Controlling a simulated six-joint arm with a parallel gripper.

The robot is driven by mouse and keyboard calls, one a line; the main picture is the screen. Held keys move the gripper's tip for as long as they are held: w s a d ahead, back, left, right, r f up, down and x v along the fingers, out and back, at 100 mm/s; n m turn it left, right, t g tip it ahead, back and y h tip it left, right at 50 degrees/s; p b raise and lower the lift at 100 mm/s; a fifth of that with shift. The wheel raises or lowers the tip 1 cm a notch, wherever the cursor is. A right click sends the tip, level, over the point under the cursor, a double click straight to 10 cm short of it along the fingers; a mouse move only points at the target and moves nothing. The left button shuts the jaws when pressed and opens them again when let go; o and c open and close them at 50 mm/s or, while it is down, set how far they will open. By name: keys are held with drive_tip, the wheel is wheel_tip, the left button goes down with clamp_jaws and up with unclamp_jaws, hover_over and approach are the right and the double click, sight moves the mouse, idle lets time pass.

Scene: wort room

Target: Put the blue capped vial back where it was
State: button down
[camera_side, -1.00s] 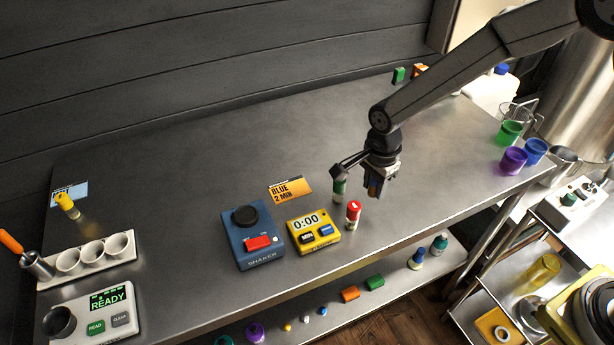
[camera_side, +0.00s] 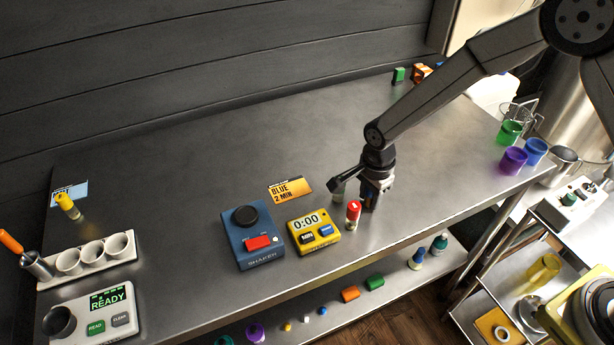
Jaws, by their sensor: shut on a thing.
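My gripper (camera_side: 371,192) points down low over the bench, right of the red-capped vial. It is shut on the blue capped vial (camera_side: 367,207), which is mostly hidden by the fingers; a small lower part shows, upright, at or very close to the bench top. I cannot tell whether it touches the bench. The red-capped vial (camera_side: 353,214) stands upright just left of my gripper.
A yellow timer (camera_side: 314,232) reading 0:00 and a blue shaker (camera_side: 252,237) stand to the left, with an orange card (camera_side: 290,189) behind them. The bench's front edge lies close in front. Coloured cups (camera_side: 513,160) stand far right. The bench middle is clear.

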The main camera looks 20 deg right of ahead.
drive_tip(key=shift+c, duration=1.7)
unclamp_jaws()
drive_tip(key=shift+r, duration=0.1)
wheel_tip(320, 180, up, 12)
drive_tip(key=shift+r, duration=0.1)
drive_tip(key=shift+s+d+n, duration=0.3)
drive_tip(key=shift+d+n, duration=0.1)
drive_tip(key=shift+d, duration=0.1)
drive_tip(key=s+d+n+t, duration=0.2)
drive_tip(key=s+d+n, duration=1)
drive_tip(key=s+n, duration=0.2)
drive_tip(key=shift+s+n+t, duration=0.25)
drive_tip(key=shift+n+t, duration=0.05)
drive_tip(key=shift+n, duration=0.2)
